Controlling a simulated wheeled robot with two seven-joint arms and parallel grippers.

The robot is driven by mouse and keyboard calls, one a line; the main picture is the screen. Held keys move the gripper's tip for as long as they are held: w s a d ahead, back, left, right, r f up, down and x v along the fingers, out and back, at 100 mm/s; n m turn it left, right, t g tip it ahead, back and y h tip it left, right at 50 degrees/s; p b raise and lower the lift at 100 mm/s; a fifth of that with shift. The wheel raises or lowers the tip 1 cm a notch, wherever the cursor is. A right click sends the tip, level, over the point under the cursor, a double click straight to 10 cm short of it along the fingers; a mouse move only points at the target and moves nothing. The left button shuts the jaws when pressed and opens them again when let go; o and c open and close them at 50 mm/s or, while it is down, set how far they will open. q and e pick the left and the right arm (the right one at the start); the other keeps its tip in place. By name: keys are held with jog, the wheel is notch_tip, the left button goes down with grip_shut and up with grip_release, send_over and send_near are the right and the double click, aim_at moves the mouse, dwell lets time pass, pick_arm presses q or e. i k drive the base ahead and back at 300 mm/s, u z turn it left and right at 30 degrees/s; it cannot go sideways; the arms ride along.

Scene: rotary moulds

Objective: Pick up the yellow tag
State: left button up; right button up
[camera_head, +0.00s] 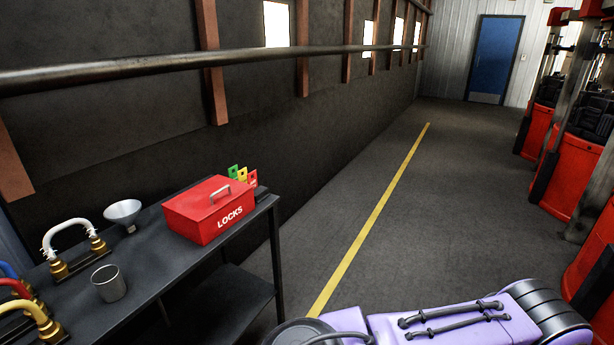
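The yellow tag (242,174) stands upright in a row between a green tag (233,171) and a red tag (252,179). The row is at the far end of the dark table, just behind the red LOCKS box (209,210). The lower part of the yellow tag is hidden by the box, and a small dark piece (262,192) shows beside the tags. A purple arm link of mine crosses the bottom right of the view. Neither gripper is in view.
The dark table (165,263) also holds a metal funnel (122,212), a grey cup (109,284) and hose fittings (74,243) at the left. A wall runs behind it. Open floor with a yellow line (373,220) lies to the right; red machines (571,178) stand beyond.

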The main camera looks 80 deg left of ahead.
aim_at(244, 178)
jog(key=u, duration=2.05)
jog(key=i, duration=2.85)
jog(key=u, duration=3)
jog(key=i, duration=0.1)
jog(key=u, duration=0.4)
